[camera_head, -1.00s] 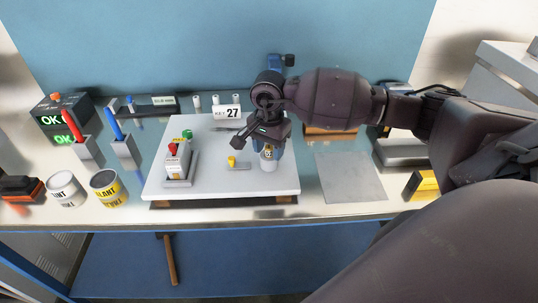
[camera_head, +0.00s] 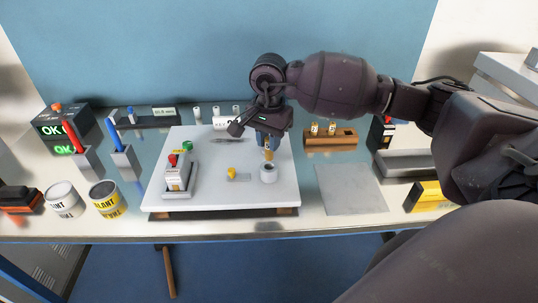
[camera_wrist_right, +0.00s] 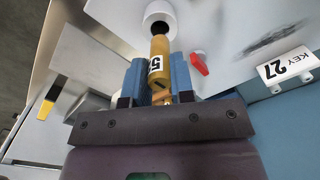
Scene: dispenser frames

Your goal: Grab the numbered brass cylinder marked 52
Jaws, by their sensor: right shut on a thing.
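My right gripper (camera_head: 266,146) is shut on a brass cylinder (camera_head: 268,155) with a white label. In the right wrist view the gripper (camera_wrist_right: 160,80) has its blue fingers on both sides of the cylinder (camera_wrist_right: 159,48). The label shows a 5; the rest of the number is not clear. The white round holder (camera_head: 268,174) stands on the white board just below the cylinder, and its dark hole shows in the right wrist view (camera_wrist_right: 160,17). The cylinder's tip looks to be just above the hole. My left gripper is not in view.
A wooden rack (camera_head: 343,142) with two labelled brass cylinders stands right of the gripper. The white board (camera_head: 210,198) bears a red-and-green button box (camera_head: 177,178) and a small yellow knob (camera_head: 231,173). The KEY 27 sign (camera_wrist_right: 289,66) stands behind. A grey plate (camera_head: 350,190) lies bare at right.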

